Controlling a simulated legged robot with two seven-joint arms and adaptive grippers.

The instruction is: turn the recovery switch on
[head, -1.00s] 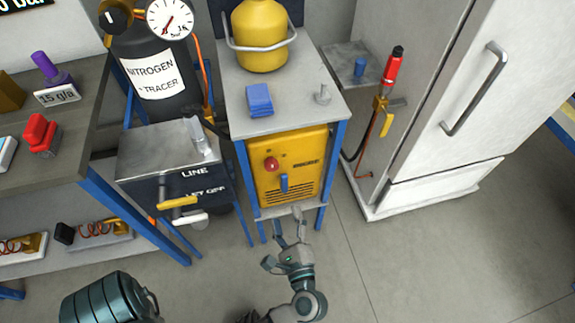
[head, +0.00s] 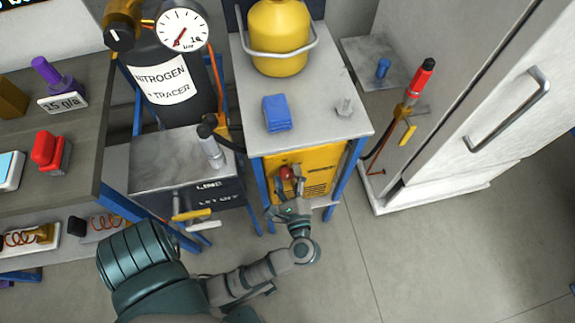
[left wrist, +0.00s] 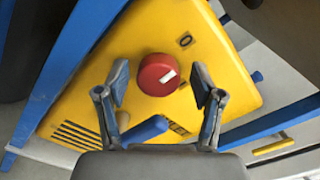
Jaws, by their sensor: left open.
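The yellow machine (head: 320,161) stands on the lower shelf of a blue-legged stand. On its front is a round red knob (left wrist: 153,66) with a white mark, which also shows in the head view (head: 285,172). A "0" label sits beside the knob, and a second label lower down is too small to read. A blue lever (left wrist: 146,129) sticks out below the knob. My left gripper (left wrist: 161,86) is open, with one finger on each side of the red knob and a visible gap to it. In the head view my left gripper (head: 284,188) hides the lower machine front.
A grey tabletop (head: 310,120) above the machine holds a yellow cylinder (head: 275,40) and a blue block (head: 277,113). A small metal table (head: 165,172) with valves stands to the left. A white cabinet (head: 470,110) stands on the right. The floor in front is clear.

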